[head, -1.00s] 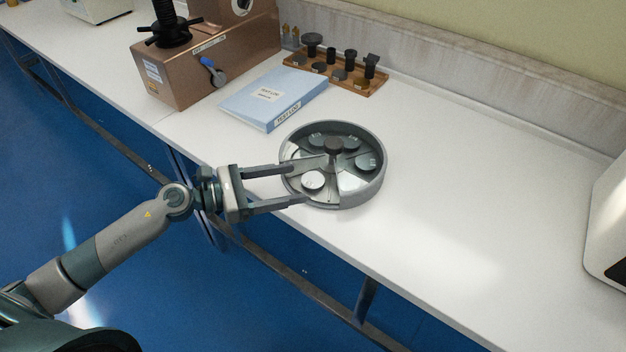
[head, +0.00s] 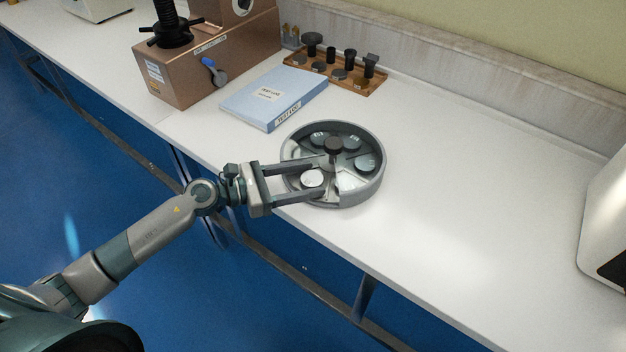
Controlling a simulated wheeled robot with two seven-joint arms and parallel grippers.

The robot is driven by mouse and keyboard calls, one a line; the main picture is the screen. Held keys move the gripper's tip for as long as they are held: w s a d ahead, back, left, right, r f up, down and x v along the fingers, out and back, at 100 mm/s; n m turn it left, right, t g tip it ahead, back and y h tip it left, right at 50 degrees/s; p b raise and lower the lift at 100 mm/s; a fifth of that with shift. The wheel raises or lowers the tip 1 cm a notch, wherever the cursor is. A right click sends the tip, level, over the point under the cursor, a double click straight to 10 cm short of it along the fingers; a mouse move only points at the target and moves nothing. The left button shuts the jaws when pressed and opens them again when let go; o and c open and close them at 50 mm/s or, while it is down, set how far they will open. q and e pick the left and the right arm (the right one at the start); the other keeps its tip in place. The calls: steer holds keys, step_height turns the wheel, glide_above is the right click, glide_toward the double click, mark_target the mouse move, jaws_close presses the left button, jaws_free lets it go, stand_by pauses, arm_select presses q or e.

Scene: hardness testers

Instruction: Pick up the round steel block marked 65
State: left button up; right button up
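A round grey divided tray (head: 374,184) stands on the white bench, with a dark knob (head: 333,146) at its centre. Several round steel blocks lie in its compartments. One bright block (head: 312,178) is in the near-left compartment; others are at the back left (head: 319,139), the back (head: 350,142) and the right (head: 364,163). I cannot read the markings, so I cannot tell which is 65. My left gripper (head: 325,176) is open, its fingers reaching over the tray's left rim on either side of the bright block. My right gripper is not in view.
A blue test log binder (head: 262,94) lies behind the tray. A wooden rack (head: 372,89) of dark parts stands at the back. A copper-coloured tester (head: 196,75) is at the back left. The bench (head: 470,200) right of the tray is clear up to a white machine (head: 607,230).

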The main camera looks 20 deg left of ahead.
mark_target(306, 182)
arm_select(q)
steer(key=shift+s+d+f, duration=0.1)
steer(key=shift+s+f, duration=0.15)
steer(key=shift+f, duration=0.2)
steer(key=c, duration=0.9)
